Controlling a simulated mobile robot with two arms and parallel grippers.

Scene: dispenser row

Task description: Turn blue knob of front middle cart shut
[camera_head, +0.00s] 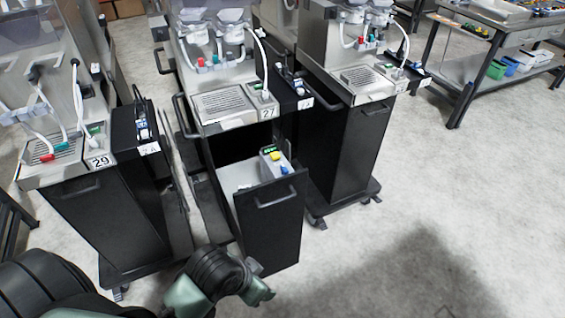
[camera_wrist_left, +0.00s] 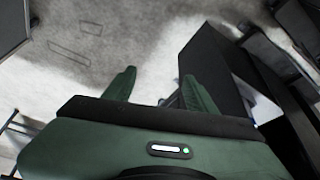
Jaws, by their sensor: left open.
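The middle cart (camera_head: 222,135), numbered 27, has its black-fronted drawer (camera_head: 272,222) pulled out. In the drawer is a small grey box (camera_head: 270,166) with a green display, a yellow part and a small blue part (camera_head: 284,170), which looks like the blue knob. Whether that knob is open or shut I cannot tell. My left gripper (camera_head: 262,283) is open and empty, low in front of the drawer's lower left part. In the left wrist view its two fingers (camera_wrist_left: 158,95) stand apart, with a dark panel just right of them. My right gripper is not in view.
Cart 29 (camera_head: 100,215) stands to the left and another similar cart (camera_head: 350,140) to the right. A workbench (camera_head: 475,60) with bins stands at the back right. The floor (camera_head: 450,200) in front and to the right is clear.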

